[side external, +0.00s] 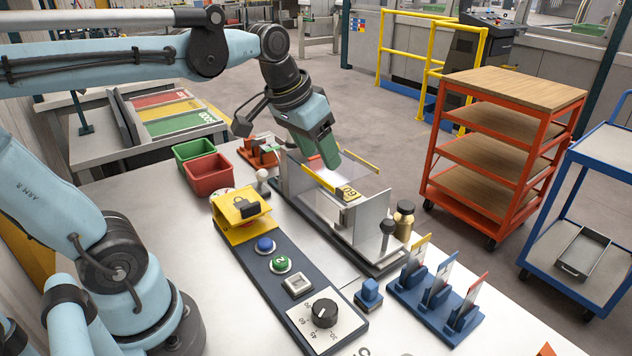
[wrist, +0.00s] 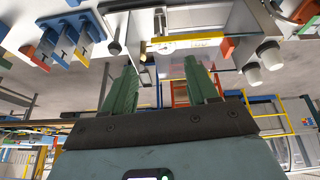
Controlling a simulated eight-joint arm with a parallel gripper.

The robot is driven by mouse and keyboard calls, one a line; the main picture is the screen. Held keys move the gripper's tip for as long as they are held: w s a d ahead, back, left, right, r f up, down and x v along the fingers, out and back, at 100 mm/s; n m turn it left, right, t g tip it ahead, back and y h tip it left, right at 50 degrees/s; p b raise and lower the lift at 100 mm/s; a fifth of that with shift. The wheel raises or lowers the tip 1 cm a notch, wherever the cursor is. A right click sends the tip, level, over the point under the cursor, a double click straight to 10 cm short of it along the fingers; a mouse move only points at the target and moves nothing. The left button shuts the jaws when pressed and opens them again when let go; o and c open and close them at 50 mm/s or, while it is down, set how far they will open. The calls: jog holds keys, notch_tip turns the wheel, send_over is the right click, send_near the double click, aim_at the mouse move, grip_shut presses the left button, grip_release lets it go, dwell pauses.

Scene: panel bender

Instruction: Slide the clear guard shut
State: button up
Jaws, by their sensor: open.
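The bender fixture (side external: 377,222) stands on the table with upright grey metal plates. The clear guard appears as a see-through panel with a yellow edge strip (side external: 318,180); a yellow strip also shows in the wrist view (wrist: 186,42). A second yellow strip lies along the far side. How far the guard stands open is hard to tell. My gripper (side external: 331,163) points down over the fixture, its green fingers close to the near yellow strip. In the wrist view my gripper (wrist: 162,72) has its fingers apart with nothing between them. I cannot tell whether it touches the guard.
A control panel (side external: 283,268) with buttons and a dial lies in front of the fixture. A black-knobbed lever (side external: 388,228), a brass bottle (side external: 404,220) and a blue card rack (side external: 436,291) stand to the right. Red (side external: 209,175) and green bins stand at left.

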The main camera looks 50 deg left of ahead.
jog(key=w+a+r+n+g+h, duration=0.15)
jog(key=w+a+r+g, duration=0.25)
jog(key=w+a+r, duration=0.45)
jog(key=shift+h, duration=0.35)
jog(key=x, duration=0.8)
jog(key=s+a+x, duration=0.1)
jog(key=x, duration=0.3)
jog(key=shift+w+f, duration=0.15)
jog(key=shift+f, duration=0.2)
grip_shut()
